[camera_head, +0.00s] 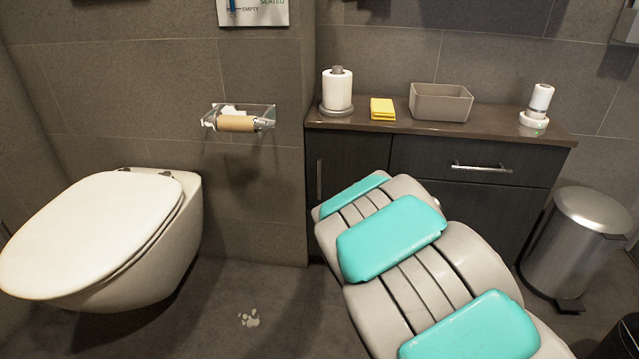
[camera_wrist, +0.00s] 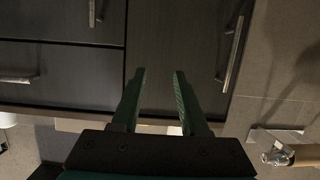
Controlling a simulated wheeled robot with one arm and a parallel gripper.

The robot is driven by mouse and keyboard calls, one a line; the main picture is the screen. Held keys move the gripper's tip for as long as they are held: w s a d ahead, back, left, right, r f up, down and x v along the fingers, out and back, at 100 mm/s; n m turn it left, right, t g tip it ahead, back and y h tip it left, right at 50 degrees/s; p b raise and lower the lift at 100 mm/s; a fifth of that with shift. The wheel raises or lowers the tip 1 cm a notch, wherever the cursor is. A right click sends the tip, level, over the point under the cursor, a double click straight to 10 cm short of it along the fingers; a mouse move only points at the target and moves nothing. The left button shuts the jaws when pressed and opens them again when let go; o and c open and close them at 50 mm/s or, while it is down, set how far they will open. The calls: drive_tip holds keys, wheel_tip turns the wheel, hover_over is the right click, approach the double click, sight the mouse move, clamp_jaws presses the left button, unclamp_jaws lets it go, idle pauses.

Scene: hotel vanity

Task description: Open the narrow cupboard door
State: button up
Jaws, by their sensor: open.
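The narrow cupboard door (camera_head: 345,165) is a dark wood-grain panel at the left end of the vanity. It looks shut. Its slim vertical metal handle (camera_head: 319,180) is near the door's left edge. The wrist view looks upside down, with the countertop low in the picture. There the door (camera_wrist: 190,50) fills the middle, and its handle (camera_wrist: 233,55) is to the right of my fingers. My gripper (camera_wrist: 160,78) is open with nothing between its green fingers, in front of the door panel and apart from the handle. My arm hides the gripper and the lower door in the head view.
The drawer handle (camera_head: 481,168) is right of the door. On the countertop (camera_head: 450,117) are a paper roll (camera_head: 338,90), yellow cloth (camera_head: 382,108), beige bin (camera_head: 440,101) and white dispenser (camera_head: 537,104). A toilet (camera_head: 100,235), roll holder (camera_head: 238,118) and pedal bin (camera_head: 580,240) are near.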

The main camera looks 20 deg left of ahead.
sight(319, 175)
drive_tip(key=s+a+f+n+t+y+b, duration=0.15)
drive_tip(key=a+y, duration=0.25)
drive_tip(key=a, duration=0.8)
drive_tip(key=shift+t, duration=0.35)
drive_tip(key=shift+f+b+x, duration=0.15)
drive_tip(key=shift+f+x, duration=0.05)
drive_tip(key=shift+x, duration=1.7)
drive_tip(key=shift+f+b+x, duration=0.15)
drive_tip(key=shift+f+x, duration=0.05)
drive_tip(key=shift+x, duration=1.7)
drive_tip(key=shift+w+d, duration=0.1)
drive_tip(key=shift+d, duration=0.1)
clamp_jaws()
